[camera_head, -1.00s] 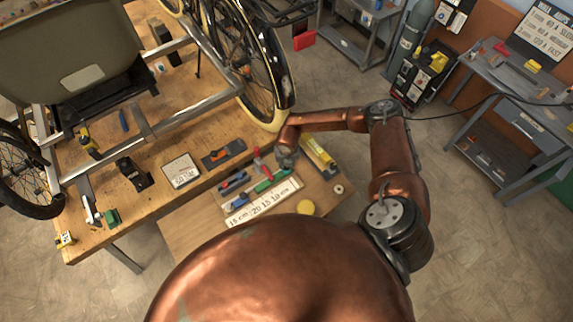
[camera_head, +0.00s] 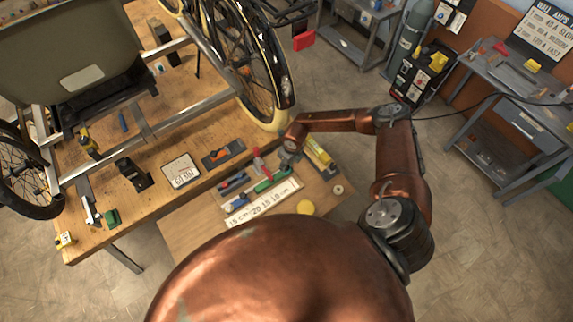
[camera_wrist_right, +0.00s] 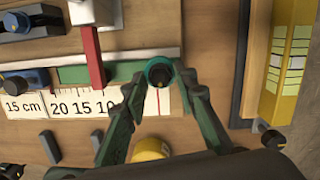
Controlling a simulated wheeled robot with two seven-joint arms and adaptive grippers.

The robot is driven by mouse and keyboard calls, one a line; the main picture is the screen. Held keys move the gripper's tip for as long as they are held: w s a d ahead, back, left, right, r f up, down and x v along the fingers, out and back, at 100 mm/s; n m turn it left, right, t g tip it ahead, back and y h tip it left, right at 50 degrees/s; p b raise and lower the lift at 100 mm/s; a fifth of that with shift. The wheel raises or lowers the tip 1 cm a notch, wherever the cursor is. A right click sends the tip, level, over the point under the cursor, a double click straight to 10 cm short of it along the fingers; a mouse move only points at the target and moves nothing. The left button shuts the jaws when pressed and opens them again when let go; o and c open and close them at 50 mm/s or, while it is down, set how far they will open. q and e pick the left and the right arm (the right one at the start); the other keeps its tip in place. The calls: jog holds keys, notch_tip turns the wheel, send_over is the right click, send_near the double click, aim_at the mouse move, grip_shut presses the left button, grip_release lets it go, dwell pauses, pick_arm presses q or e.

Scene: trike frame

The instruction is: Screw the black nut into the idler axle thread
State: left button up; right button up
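My right gripper (camera_head: 291,152) is low over the ruler-marked tool board at the bench's front edge. In the right wrist view its two green fingers (camera_wrist_right: 161,75) point away from the camera. Between their tips is a small round black piece inside a teal ring (camera_wrist_right: 158,72); this may be the black nut. I cannot tell whether the fingertips press on it. The trike frame (camera_head: 190,117) rests on the wooden bench at the left in the head view. The idler axle thread cannot be made out. My left gripper is not in view.
The board's white ruler strip (camera_head: 262,204) has red, green and blue tools beside it. A yellow tool (camera_head: 318,152) is to its right; it also shows in the wrist view (camera_wrist_right: 292,62). A label card (camera_head: 181,170) and a wheel (camera_head: 245,65) are near.

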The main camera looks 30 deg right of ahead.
jog(key=n, duration=0.3)
jog(key=shift+n+y, duration=0.3)
jog(key=shift+n, duration=0.1)
jog(key=c, duration=0.6)
jog(key=m, duration=0.6)
jog(key=shift+h, duration=0.4)
jog(key=m+h, duration=0.1)
jog(key=m, duration=0.5)
jog(key=shift+a, duration=0.1)
jog(key=o, duration=0.6)
